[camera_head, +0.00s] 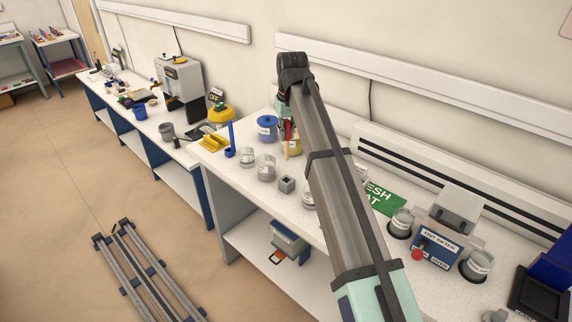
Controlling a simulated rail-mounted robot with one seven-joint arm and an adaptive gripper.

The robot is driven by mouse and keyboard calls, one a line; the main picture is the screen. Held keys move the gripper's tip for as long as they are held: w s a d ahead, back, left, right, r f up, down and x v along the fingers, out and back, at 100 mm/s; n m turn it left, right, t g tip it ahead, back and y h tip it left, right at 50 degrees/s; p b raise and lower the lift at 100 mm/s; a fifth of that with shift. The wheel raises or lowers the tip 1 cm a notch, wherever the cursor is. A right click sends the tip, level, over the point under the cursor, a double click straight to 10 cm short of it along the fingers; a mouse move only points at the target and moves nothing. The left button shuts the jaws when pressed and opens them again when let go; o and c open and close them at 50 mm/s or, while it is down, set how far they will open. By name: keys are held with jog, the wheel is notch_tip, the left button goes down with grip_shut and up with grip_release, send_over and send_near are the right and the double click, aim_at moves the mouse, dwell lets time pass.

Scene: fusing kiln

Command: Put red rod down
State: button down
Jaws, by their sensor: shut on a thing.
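My arm reaches up and away across the white bench, and my gripper (285,116) hangs at its far end, partly hidden by the arm. It is shut on the red rod (288,131), which shows as a short, roughly upright red piece below the fingers. The rod is in front of or above a yellow container (295,146); I cannot tell whether it touches it. The arm hides part of this area.
A control box (436,248) is at right.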

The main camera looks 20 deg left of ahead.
aim_at(287, 160)
notch_tip(287, 160, down, 13)
jog(key=p, duration=0.3)
dwell(0.4)
jog(key=c, duration=1.6)
grip_release()
jog(key=shift+f, duration=0.1)
jog(key=o, duration=0.5)
jog(key=shift+c, duration=0.2)
jog(key=r+b, duration=0.1)
jog(key=r, duration=0.3)
jog(key=s+r+b, duration=0.1)
jog(key=r, duration=0.3)
jog(key=d+r+b, duration=0.1)
jog(key=r, duration=0.3)
jog(key=shift+s+d+r, duration=0.1)
jog(key=shift+s+r, duration=0.05)
